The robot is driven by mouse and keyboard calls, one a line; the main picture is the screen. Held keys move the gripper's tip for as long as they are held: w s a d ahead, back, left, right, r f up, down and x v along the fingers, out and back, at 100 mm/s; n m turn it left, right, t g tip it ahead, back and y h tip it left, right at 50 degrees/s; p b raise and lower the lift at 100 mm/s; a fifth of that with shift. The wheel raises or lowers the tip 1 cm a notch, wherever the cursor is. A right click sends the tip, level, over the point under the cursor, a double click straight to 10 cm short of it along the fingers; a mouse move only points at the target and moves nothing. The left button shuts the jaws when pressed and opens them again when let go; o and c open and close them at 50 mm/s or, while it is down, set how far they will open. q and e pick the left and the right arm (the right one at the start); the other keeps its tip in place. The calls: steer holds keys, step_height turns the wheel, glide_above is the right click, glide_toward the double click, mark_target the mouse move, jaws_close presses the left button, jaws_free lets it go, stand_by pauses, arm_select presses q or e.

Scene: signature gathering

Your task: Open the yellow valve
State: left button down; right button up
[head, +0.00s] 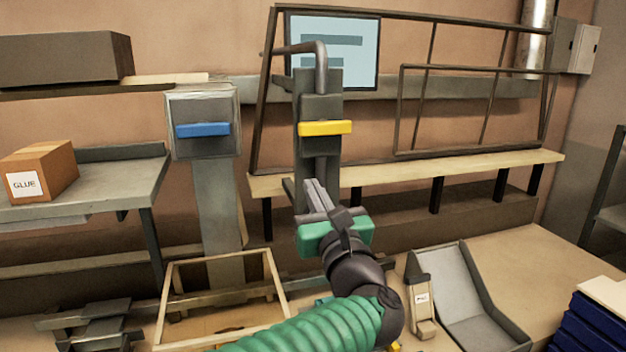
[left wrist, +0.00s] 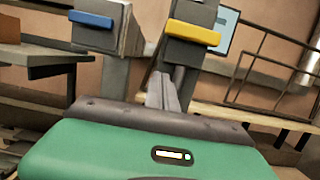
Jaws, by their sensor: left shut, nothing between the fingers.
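The yellow valve (head: 325,128) is a flat horizontal bar on the front of a dark grey upright fixture (head: 320,82) with a bent pipe on top. It also shows in the left wrist view (left wrist: 194,33), upper middle. My left gripper (head: 312,186) is shut and empty, below the valve in the head view and apart from it. Its shut fingers (left wrist: 163,92) point up toward the fixture in the left wrist view. My right gripper is not in view.
A blue bar (head: 203,129) sits on a grey box left of the yellow valve. A GLUE carton (head: 38,171) rests on a shelf at left. A wooden frame (head: 222,262), a grey tray (head: 462,290) and dark blue crates (head: 590,325) stand low. A metal rack frame (head: 400,68) stands behind.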

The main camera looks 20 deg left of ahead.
mark_target(323, 127)
arm_select(q)
steer(key=w+a+r+p, duration=0.1)
steer(key=r+p, duration=0.1)
steer(key=w+a+r+p, duration=0.1)
steer(key=w+p, duration=0.1)
steer(key=w+a+r+p, duration=0.1)
steer(key=w+r+p, duration=0.1)
steer(key=shift+r, duration=0.35)
steer(key=shift+s+d, duration=0.1)
steer(key=shift+d, duration=0.15)
steer(key=shift+s+d+r+m, duration=0.15)
steer(key=shift+r+m, duration=0.1)
steer(key=shift+m, duration=0.15)
steer(key=shift+a+m+h+b, duration=0.3)
steer(key=shift+a+m+b, duration=0.05)
steer(key=shift+m+b, duration=0.05)
